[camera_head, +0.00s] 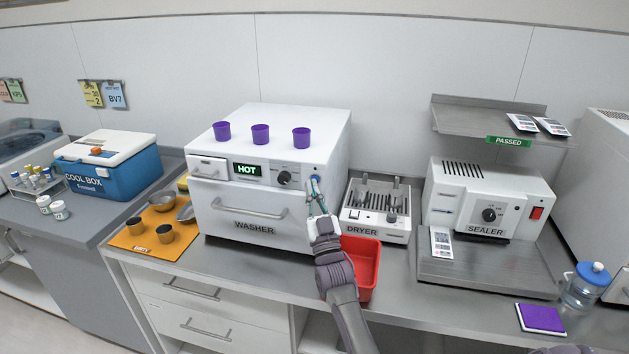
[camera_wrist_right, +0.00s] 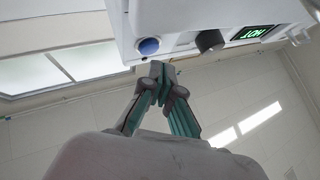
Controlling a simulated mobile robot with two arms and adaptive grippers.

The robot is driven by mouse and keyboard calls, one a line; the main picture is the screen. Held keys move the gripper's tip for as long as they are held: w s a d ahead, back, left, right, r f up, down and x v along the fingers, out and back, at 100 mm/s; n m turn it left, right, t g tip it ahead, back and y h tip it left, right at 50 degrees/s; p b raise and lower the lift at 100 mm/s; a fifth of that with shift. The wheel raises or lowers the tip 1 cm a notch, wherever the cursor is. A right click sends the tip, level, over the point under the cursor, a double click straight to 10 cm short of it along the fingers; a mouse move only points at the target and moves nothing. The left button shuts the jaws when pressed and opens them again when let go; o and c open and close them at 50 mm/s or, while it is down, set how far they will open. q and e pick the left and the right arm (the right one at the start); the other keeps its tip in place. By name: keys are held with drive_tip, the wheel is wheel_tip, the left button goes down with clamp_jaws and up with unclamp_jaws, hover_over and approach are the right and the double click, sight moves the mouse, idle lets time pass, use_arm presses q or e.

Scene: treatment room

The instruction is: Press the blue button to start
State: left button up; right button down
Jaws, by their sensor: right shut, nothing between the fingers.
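The white washer (camera_head: 238,212) stands on the steel counter, with a green display (camera_head: 247,170) reading HOT and a dark knob (camera_head: 284,178) beside it. The blue button (camera_head: 316,178) is at the right end of its front panel. My right gripper (camera_head: 314,184) is shut and empty, with its tips at or very near the button. In the right wrist view the blue button (camera_wrist_right: 149,46) shows just beyond the shut fingertips (camera_wrist_right: 157,68); I cannot tell whether they touch it. My left gripper is not in view.
Several purple cups (camera_head: 260,134) stand on the washer. A red bin (camera_head: 363,262) and the dryer (camera_head: 375,222) are just right of my right arm. An orange mat (camera_head: 128,238) with metal bowls and dark cups lies left. The sealer (camera_head: 485,200) stands further right.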

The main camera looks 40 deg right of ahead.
drive_tip(key=shift+w+d, duration=0.1)
drive_tip(key=shift+d, duration=0.05)
idle(0.5)
drive_tip(key=shift+w+d+b, duration=0.2)
drive_tip(key=shift+b, duration=0.1)
drive_tip(key=shift+w+d+b, duration=0.25)
drive_tip(key=shift+d+b, duration=0.05)
idle(0.7)
drive_tip(key=shift+s+a+p, duration=0.45)
drive_tip(key=shift+s+a, duration=0.15)
drive_tip(key=shift+a, duration=0.05)
idle(0.3)
drive_tip(key=s+a+p, duration=0.2)
drive_tip(key=s+a, duration=0.1)
drive_tip(key=shift+s+a, duration=0.1)
drive_tip(key=shift+a, duration=0.3)
